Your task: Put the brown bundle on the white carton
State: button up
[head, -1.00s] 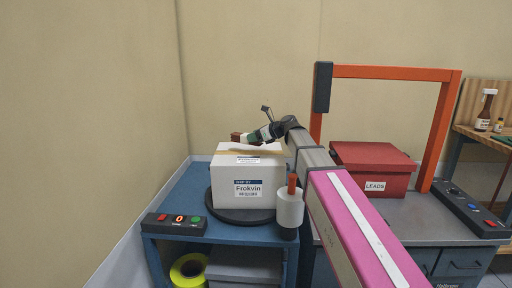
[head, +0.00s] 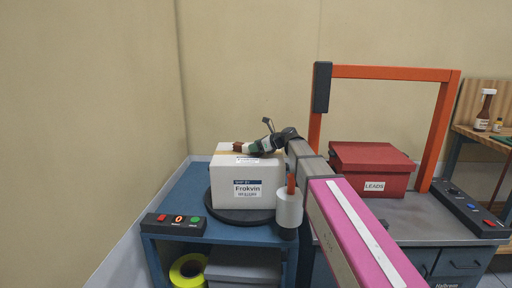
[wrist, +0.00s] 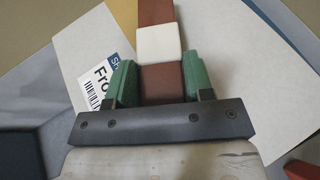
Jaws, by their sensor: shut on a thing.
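The white carton (head: 232,188), labelled Frokvin, stands upright on a dark round turntable (head: 240,215) on the blue bench at the left. The brown bundle (head: 239,146) has a white band and lies level just over the carton's top; I cannot tell whether it touches. My gripper (head: 262,147) is over the right part of the carton's top. In the wrist view its green-padded fingers (wrist: 155,85) are shut on both sides of the brown bundle (wrist: 155,12). The carton's top and label (wrist: 95,85) show behind it.
A red LEADS box (head: 370,170) and an orange frame (head: 440,130) are further right. A control box (head: 175,224) sits at the bench's front left.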

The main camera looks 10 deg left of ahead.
jog(key=o, duration=1)
jog(key=shift+o, duration=0.2)
jog(key=shift+s+d+r, duration=0.1)
jog(key=shift+d+r, duration=0.1)
jog(key=shift+d, duration=0.05)
jog(key=v, duration=1.1)
jog(key=shift+s+d+r, duration=0.1)
jog(key=shift+d, duration=0.1)
